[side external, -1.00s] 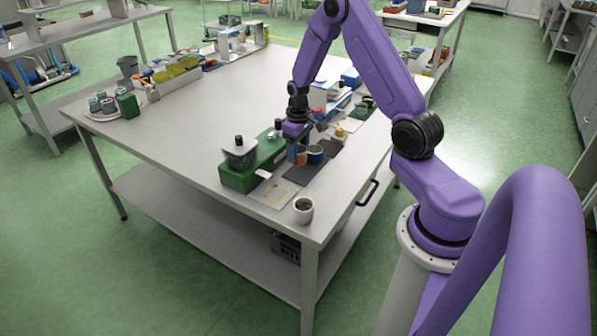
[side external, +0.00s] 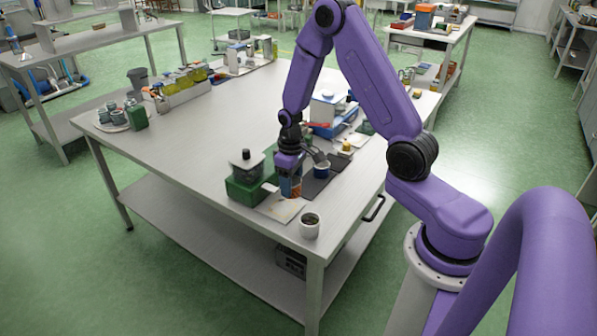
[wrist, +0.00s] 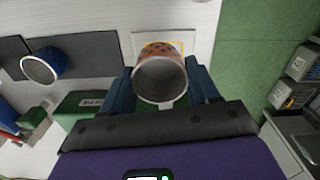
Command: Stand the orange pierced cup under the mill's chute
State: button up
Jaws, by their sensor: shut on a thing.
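My gripper (side external: 290,184) is shut on the orange pierced cup (wrist: 162,52). In the wrist view the cup sits between my two blue fingers, its open round mouth facing the camera. In the side view only a bit of the cup (side external: 296,189) shows, low between the fingers, by the inner end of a pale card (side external: 283,212). I cannot tell whether its base touches anything. The green mill body (side external: 243,190), with a dark-lidded clear hopper (side external: 246,166), stands just left of my gripper. The chute is not clearly visible, perhaps hidden by my gripper.
A blue patterned cup (side external: 321,169) stands on a dark mat (side external: 316,185) to the right; it also shows in the wrist view (wrist: 46,66). The left middle of the table is clear.

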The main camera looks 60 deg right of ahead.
jog(key=shift+s+a+f, duration=0.15)
jog(key=shift+a+f, duration=0.1)
jog(key=shift+a, duration=0.1)
jog(key=shift+f, duration=2.8)
jog(key=shift+w+f, duration=0.1)
jog(key=shift+w, duration=1.45)
jog(key=shift+w, duration=0.1)
jog(key=o, duration=1.1)
jog(key=shift+s+r, duration=0.2)
jog(key=shift+r, duration=1.05)
jog(key=shift+s+r, duration=0.15)
jog(key=shift+r, duration=1.05)
jog(key=shift+s+r, duration=0.2)
jog(key=shift+r, duration=1.05)
